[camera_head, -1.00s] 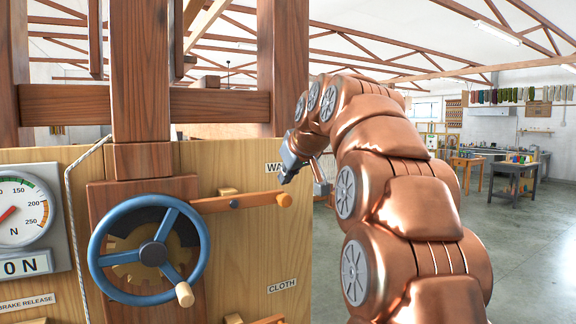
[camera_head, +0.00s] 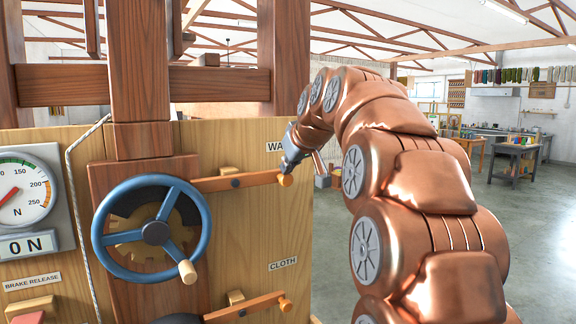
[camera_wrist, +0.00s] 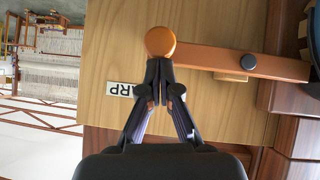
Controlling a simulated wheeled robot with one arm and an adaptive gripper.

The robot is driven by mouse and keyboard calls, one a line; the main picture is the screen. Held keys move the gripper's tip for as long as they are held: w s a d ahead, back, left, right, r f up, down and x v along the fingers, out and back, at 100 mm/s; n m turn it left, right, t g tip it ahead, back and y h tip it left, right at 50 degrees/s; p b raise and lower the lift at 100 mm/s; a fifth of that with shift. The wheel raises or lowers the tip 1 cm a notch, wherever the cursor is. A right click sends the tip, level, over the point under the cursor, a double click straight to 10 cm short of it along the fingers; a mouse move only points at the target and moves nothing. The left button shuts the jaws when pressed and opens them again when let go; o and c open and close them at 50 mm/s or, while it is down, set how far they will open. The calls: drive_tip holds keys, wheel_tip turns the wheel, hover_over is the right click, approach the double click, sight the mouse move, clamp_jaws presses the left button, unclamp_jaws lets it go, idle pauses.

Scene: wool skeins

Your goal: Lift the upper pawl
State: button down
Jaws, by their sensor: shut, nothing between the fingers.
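The upper pawl (camera_head: 232,183) is an orange-brown wooden bar with a dark pivot and a round orange knob (camera_head: 286,181) at its right end. Its left end meets the toothed wheel behind the blue handwheel. My gripper (camera_head: 290,164) is at the knob, its tips at or just above it. In the wrist view the closed fingertips (camera_wrist: 159,62) lie against or right beside the knob (camera_wrist: 160,41), with nothing between them; I cannot tell if they touch. The pawl (camera_wrist: 230,61) runs off to the right there. The "WARP" label (camera_wrist: 119,89) is partly covered.
The blue handwheel (camera_head: 152,228) with a wooden handle is left of the pawl. A lower pawl (camera_head: 245,307) with a similar knob sits below, near the "CLOTH" label (camera_head: 283,264). A dial (camera_head: 22,193) is at far left. Open floor lies right of the panel.

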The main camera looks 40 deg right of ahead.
drive_tip(key=shift+d+f+m+y+b, duration=0.2)
drive_tip(key=shift+f+m+y+b, duration=0.3)
drive_tip(key=shift+f, duration=0.4)
drive_tip(key=shift+d+f+m+y+b, duration=0.2)
drive_tip(key=shift+f+y+b, duration=0.1)
drive_tip(key=shift+f+y, duration=0.5)
drive_tip(key=shift+a+f+m+y+b, duration=0.15)
drive_tip(key=shift+f+m+y+b, duration=0.65)
drive_tip(key=shift+f, duration=0.7)
drive_tip(key=shift+f, duration=0.15)
drive_tip(key=shift+t, duration=0.3)
drive_tip(key=r+p, duration=0.1)
drive_tip(key=d+r+p, duration=0.1)
drive_tip(key=r, duration=0.1)
drive_tip(key=r+p, duration=0.1)
drive_tip(key=shift+s+d+r, duration=0.2)
drive_tip(key=shift+s+r, duration=0.1)
drive_tip(key=shift+r, duration=0.1)
drive_tip(key=b, duration=0.2)
approach(288, 181)
drive_tip(key=shift+s+d+r, duration=0.35)
drive_tip(key=shift+r, duration=0.15)
drive_tip(key=shift+s+d+r, duration=0.3)
drive_tip(key=shift+s+r, duration=0.1)
drive_tip(key=shift+r, duration=0.15)
